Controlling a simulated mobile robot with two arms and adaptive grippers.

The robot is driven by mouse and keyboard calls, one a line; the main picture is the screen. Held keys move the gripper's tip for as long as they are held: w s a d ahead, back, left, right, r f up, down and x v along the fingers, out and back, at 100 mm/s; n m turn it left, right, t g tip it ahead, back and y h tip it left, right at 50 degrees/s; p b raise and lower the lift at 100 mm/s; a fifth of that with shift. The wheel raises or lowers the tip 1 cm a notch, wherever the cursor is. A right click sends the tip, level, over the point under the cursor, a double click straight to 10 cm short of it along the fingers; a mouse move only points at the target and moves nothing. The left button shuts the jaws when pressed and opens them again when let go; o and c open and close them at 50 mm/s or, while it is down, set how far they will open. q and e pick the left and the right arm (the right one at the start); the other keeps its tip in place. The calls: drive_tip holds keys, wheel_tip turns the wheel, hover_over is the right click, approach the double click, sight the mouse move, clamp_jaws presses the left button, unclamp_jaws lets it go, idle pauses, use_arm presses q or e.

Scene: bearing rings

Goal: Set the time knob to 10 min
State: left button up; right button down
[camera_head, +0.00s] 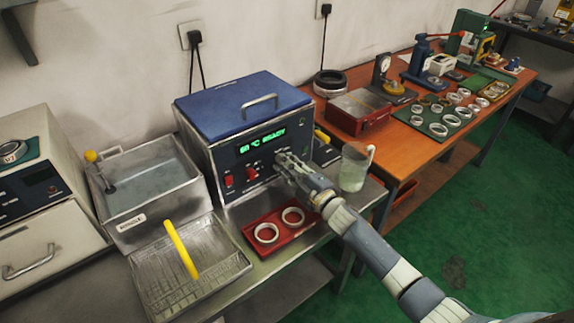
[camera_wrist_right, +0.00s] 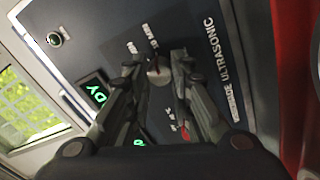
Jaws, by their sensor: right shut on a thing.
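The ultrasonic cleaner (camera_head: 217,155) is a dark box with a blue lid and a green display (camera_head: 262,140) that seems to read "60 °C READY". My right gripper (camera_head: 284,164) is at the right part of its front panel and hides what it holds there. My left gripper is not in view.
Red controls (camera_head: 251,174) sit left of the gripper. Below are a red tray (camera_head: 252,226) with two rings and a wire basket (camera_head: 211,281) with a yellow handle. A glass beaker (camera_head: 354,167) stands close to the right of my gripper. A water tank (camera_head: 125,211) is at the left.

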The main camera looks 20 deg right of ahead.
drive_tip(key=c, duration=1.4)
unclamp_jaws()
drive_tip(key=shift+s, duration=0.1)
drive_tip(key=v, duration=1.1)
drive_tip(key=shift+s+d+f, duration=0.1)
drive_tip(key=shift+s+d, duration=0.05)
drive_tip(key=shift+s, duration=0.25)
